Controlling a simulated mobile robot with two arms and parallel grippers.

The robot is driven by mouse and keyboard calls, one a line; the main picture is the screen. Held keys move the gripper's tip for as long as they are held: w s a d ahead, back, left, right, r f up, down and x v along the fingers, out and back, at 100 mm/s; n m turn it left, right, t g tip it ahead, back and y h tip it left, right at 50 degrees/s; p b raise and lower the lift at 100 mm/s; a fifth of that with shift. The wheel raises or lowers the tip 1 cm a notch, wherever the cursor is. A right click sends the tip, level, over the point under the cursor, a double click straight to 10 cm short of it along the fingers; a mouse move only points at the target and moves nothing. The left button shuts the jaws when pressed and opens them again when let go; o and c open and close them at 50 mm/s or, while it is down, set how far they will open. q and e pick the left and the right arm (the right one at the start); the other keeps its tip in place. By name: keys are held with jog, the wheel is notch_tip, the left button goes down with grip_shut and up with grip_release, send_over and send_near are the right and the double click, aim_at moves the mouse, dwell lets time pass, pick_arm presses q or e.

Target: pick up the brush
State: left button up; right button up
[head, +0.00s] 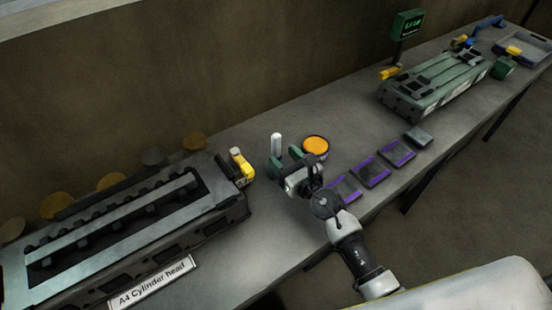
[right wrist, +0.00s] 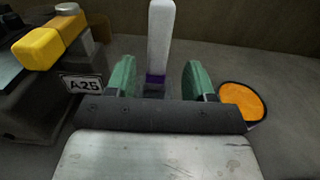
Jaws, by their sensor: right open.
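The brush, as far as I can tell, is the white upright piece (head: 276,143) on the bench beyond my right gripper. In the right wrist view the white piece (right wrist: 161,40) stands between the fingers in the picture, with a purple band at its lower end; its base is hidden behind the gripper. My right gripper (head: 286,161) is open, with its green fingers pointing toward it. In the right wrist view the gripper (right wrist: 161,80) shows a finger on each side of it, with gaps and no visible contact. My left gripper is not in view.
A cylinder head (head: 130,228) with a yellow part (head: 241,167) at its end stands left. An orange disc (head: 316,145) lies close right of my gripper. Several purple-edged dark blocks (head: 370,172) line the front. A green engine block (head: 435,84) stands farther right. Bare bench lies between.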

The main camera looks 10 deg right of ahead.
aim_at(279, 154)
jog(key=x, duration=0.5)
jog(key=shift+w+a, duration=0.1)
jog(key=shift+a, duration=0.15)
jog(key=shift+c, duration=0.9)
grip_shut()
notch_tip(279, 154, up, 10)
jog(key=p, duration=0.5)
jog(key=shift+p, duration=0.35)
